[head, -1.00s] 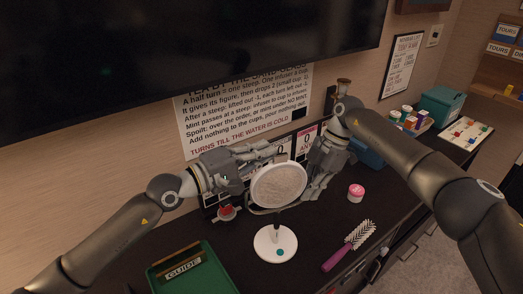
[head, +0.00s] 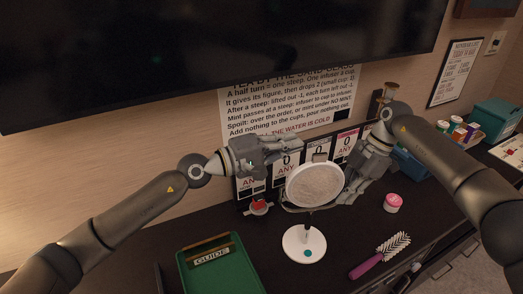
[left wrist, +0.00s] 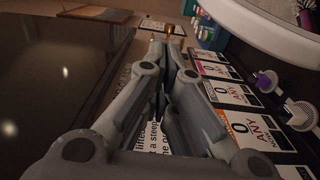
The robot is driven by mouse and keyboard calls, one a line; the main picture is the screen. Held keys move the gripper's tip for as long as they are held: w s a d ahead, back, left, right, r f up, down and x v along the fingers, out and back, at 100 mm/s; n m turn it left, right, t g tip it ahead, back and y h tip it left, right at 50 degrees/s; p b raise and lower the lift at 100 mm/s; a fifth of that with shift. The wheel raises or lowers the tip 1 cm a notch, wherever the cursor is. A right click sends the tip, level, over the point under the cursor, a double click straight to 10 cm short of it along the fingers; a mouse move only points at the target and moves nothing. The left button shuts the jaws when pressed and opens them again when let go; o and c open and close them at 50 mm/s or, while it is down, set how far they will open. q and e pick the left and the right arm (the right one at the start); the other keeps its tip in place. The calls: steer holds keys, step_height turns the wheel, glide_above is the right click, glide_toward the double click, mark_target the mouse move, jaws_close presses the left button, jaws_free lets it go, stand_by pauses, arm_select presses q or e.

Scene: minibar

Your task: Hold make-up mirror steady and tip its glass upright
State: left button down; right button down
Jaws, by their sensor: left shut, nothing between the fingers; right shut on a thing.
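The make-up mirror (head: 315,188) stands on the dark counter, its round glass pale grey and tilted back, above a white round base (head: 296,248) with a teal dot. Part of its white rim fills the upper right of the left wrist view (left wrist: 275,32). My right gripper (head: 346,195) is shut on the mirror at the right side of its frame; the exact contact is partly hidden. My left gripper (head: 297,143) is shut and empty, above and behind the top edge of the glass. Its closed fingers also show in the left wrist view (left wrist: 168,75).
A green tray with a guide sign (head: 188,275) lies front left. A pink-handled brush (head: 368,265) and a pink jar (head: 393,202) are to the right. A small red-topped item (head: 259,206) stands left of the mirror. Cards marked "ANY" (head: 248,187) stand behind.

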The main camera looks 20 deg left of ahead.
arm_select(q)
steer(key=v, duration=0.7)
steer(key=shift+s+a+r, duration=0.15)
steer(key=shift+s+a, duration=0.1)
steer(key=shift+s, duration=0.05)
arm_select(e)
steer(key=shift+s, duration=0.15)
steer(key=shift+f, duration=0.1)
steer(key=c, duration=1.5)
jaws_free()
arm_select(q)
steer(key=shift+w, duration=0.1)
